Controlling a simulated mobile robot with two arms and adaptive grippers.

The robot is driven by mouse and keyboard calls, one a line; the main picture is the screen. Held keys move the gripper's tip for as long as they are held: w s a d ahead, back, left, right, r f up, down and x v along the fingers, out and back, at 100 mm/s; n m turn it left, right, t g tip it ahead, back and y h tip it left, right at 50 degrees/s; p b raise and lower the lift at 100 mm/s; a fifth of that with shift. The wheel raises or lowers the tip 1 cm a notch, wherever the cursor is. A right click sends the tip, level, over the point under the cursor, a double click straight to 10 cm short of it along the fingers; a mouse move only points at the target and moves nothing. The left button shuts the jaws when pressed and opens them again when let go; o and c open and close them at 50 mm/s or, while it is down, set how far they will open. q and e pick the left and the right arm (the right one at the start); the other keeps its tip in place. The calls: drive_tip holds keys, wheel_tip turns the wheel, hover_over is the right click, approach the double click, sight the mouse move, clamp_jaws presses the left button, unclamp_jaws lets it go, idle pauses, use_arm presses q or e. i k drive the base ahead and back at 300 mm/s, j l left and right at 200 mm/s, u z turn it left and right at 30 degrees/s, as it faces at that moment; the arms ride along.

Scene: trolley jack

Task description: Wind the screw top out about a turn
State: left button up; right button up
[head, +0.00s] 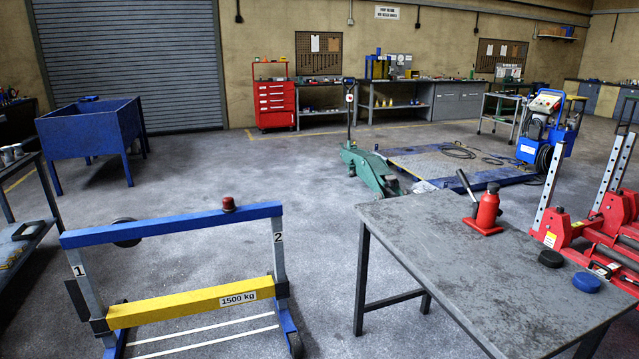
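A red bottle jack (486,212) stands upright on the grey work table (430,250), near its far edge. A dark screw top (493,187) sits at the upper end of the jack; how far it is wound out is too small to tell. A dark lever (466,184) slants up to the left from the jack. Neither of my grippers is in view, and nothing touches the jack.
A black disc (550,258) and a blue disc (586,283) lie on the table's right side. A blue frame (170,226) with a yellow 1500 kg beam (190,303) stands left. Red lifting gear (567,232) stands close behind the table. Open floor lies between frame and table.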

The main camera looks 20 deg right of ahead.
sight(493, 186)
drive_tip(key=i+z, duration=0.3)
drive_tip(key=i, duration=0.2)
drive_tip(key=i+j+z, duration=0.15)
drive_tip(key=i+z, duration=0.2)
drive_tip(key=i, duration=0.15)
drive_tip(key=i+j+z, duration=0.3)
drive_tip(key=i, duration=0.15)
